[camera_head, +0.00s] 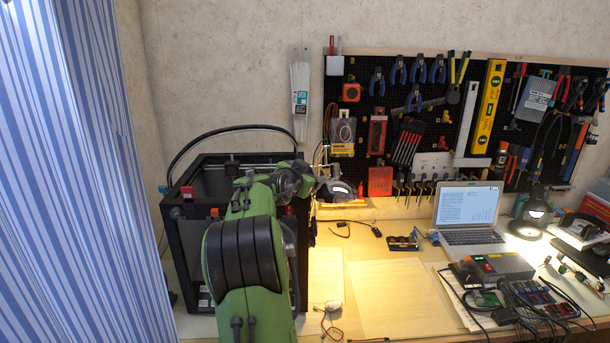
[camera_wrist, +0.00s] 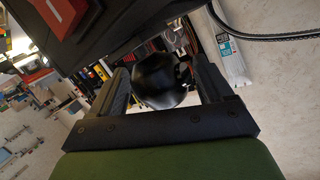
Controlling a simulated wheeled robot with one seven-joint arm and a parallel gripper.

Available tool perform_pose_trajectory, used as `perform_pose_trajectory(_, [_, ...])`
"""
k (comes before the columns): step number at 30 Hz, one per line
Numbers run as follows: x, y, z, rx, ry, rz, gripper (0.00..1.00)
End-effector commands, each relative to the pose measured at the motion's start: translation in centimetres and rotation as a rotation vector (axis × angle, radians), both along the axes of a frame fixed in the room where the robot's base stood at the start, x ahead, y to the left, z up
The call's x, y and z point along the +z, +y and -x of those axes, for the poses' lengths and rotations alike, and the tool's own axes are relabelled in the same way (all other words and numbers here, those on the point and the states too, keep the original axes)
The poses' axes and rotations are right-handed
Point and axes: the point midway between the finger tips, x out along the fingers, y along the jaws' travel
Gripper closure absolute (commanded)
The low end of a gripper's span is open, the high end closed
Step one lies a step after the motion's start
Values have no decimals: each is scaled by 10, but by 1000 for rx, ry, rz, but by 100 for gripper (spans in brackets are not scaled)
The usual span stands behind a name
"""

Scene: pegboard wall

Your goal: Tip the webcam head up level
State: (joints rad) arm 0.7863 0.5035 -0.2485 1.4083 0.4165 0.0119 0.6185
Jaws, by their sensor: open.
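A black rounded body, apparently the webcam head (camera_wrist: 163,84), sits between the two fingers of my gripper (camera_wrist: 160,68) in the wrist view. The fingers are apart, one on each side of it. A gap shows on its right; I cannot tell whether the left finger touches it. Its tilt and its mount cannot be made out. In the head view my gripper (camera_head: 318,184) is beside the right side of the black printer frame, and my green arm hides much of that area. I cannot pick out the webcam clearly there.
The black-framed 3D printer (camera_head: 240,160) stands close by; a black part with a red piece (camera_wrist: 62,12) is near my gripper. The tool pegboard (camera_head: 440,110) is behind. A laptop (camera_head: 468,210) and electronics crowd the right of the bench; its middle is mostly clear.

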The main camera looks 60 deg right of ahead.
Motion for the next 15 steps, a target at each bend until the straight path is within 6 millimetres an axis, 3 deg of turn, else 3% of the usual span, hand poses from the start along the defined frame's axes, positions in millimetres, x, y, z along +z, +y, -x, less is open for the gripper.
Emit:
perform_pose_trajectory(5, [3, 11, 0, 2, -1, 1, 20])
perform_pose_trajectory(15, [26, 100, 8, 6, -3, 1, 20])
